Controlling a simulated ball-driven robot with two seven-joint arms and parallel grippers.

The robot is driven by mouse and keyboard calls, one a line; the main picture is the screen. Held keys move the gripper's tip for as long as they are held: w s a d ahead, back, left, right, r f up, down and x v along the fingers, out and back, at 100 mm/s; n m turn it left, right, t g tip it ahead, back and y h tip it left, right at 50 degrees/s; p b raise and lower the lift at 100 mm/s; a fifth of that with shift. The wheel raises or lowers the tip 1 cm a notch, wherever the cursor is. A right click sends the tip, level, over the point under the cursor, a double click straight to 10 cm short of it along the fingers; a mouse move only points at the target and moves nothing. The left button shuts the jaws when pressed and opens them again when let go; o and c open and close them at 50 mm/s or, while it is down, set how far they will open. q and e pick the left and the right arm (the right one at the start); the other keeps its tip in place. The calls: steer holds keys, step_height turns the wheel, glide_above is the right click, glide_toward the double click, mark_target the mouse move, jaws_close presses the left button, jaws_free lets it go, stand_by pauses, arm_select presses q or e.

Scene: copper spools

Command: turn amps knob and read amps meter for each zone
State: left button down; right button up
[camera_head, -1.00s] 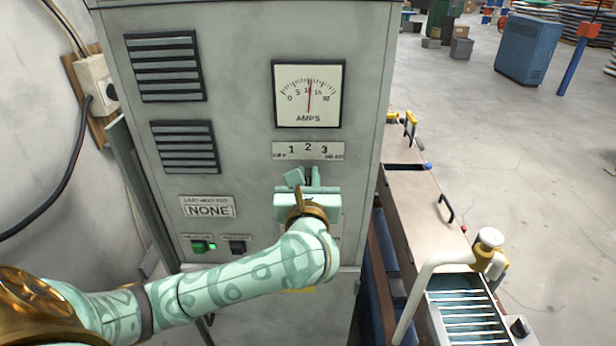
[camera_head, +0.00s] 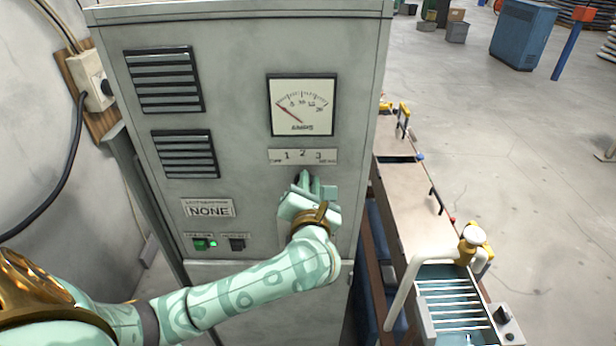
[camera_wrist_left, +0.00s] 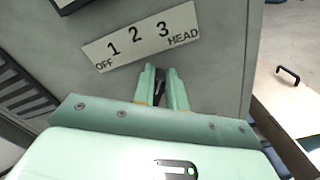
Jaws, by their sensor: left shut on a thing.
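The amps meter (camera_head: 302,104) is a square white dial on the grey cabinet front, with its needle at the low left end of the scale, near 0. Below it is the label plate (camera_head: 303,157), marked OFF, 1, 2, 3 and HEAD; it also shows in the left wrist view (camera_wrist_left: 140,36). My left gripper (camera_head: 308,182) is just below the plate, its fingers shut on the dark amps knob (camera_wrist_left: 160,91). The fingers hide most of the knob, so its exact setting cannot be told. My right gripper is not in view.
The cabinet (camera_head: 235,60) has two vents, a NONE display (camera_head: 209,208), a lit green switch (camera_head: 200,244) and a black switch (camera_head: 237,244). A long bench with a white pipe (camera_head: 415,270) stands close on the right. Open floor lies beyond.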

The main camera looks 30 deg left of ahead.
arm_select(q)
steer(key=shift+f+m, duration=0.1)
steer(key=shift+m, duration=0.2)
steer(key=c, duration=1.4)
jaws_free()
steer(key=shift+w, duration=0.1)
steer(key=shift+c, duration=0.2)
steer(key=p+v, duration=0.3)
steer(key=v, duration=1.3)
steer(key=shift+d, duration=0.1)
